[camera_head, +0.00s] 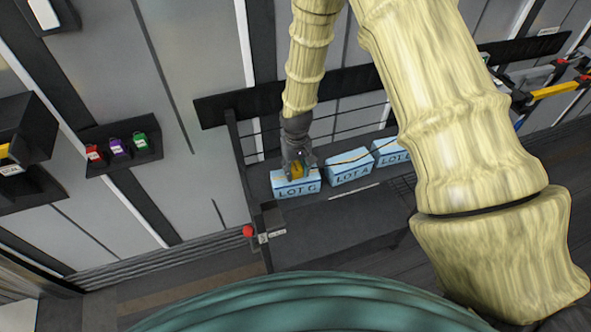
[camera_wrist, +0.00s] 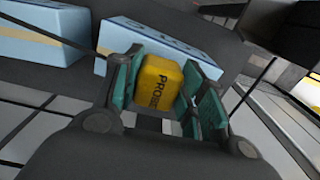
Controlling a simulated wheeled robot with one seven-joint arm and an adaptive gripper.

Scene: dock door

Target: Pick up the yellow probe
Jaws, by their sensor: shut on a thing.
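The yellow probe (camera_wrist: 159,82) is a small block with dark lettering that reads "PROBE". My gripper (camera_wrist: 163,92) is shut on it, with a green-padded finger on each side. In the head view the probe (camera_head: 297,171) shows between the fingers of my gripper (camera_head: 298,168), just above the blue box marked LOT C (camera_head: 296,185). I cannot tell whether the probe touches that box. Part of the probe is hidden by the fingers.
Blue boxes LOT A (camera_head: 350,168) and another LOT box (camera_head: 391,152) stand to the right on the dark shelf (camera_head: 345,215). A red button (camera_head: 248,231) is at the shelf's front left. A wall rack (camera_head: 120,146) holds red, purple and green padlocks.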

